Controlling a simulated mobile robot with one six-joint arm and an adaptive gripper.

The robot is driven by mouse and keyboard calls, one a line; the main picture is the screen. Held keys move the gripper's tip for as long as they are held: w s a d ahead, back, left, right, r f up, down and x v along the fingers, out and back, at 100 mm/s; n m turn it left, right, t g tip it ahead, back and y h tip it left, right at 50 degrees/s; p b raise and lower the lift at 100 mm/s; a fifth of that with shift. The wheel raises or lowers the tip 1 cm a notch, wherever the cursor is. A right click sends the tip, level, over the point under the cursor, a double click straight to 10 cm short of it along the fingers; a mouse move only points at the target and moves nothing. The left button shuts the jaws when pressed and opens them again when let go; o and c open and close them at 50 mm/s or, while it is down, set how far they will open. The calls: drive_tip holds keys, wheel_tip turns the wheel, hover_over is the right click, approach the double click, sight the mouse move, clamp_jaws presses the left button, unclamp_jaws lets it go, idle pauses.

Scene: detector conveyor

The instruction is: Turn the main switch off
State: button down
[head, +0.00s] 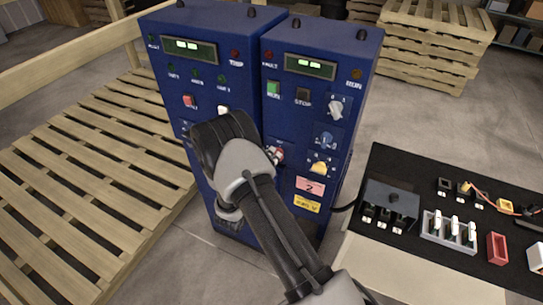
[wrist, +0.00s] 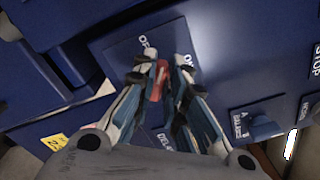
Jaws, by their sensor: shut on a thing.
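The main switch has a red handle (wrist: 157,82) on a blue plate marked OFF and ON, seen in the wrist view. My gripper (wrist: 161,72) is shut on this handle, with one finger on each side of it. The OFF mark is at upper left of the handle and the ON mark at upper right. The fingers cover much of the handle, so its exact angle is hard to tell.
The right cabinet carries a white knob (head: 336,108), a blue knob (head: 324,138) and a yellow knob (head: 320,168). A black mat (head: 400,160) with small parts lies at right. Wooden pallets (head: 90,150) lie at left. Grey floor is open behind the mat.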

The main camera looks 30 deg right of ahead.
drive_tip(key=n, duration=0.4)
drive_tip(key=n+p, duration=0.1)
drive_tip(key=n, duration=0.2)
drive_tip(key=shift+f, duration=0.4)
idle(0.3)
drive_tip(key=c, duration=1.6)
unclamp_jaws()
drive_tip(key=shift+a, duration=0.15)
drive_tip(key=v, duration=1.1)
drive_tip(key=shift+s+a, duration=0.3)
drive_tip(key=shift+r, duration=0.1)
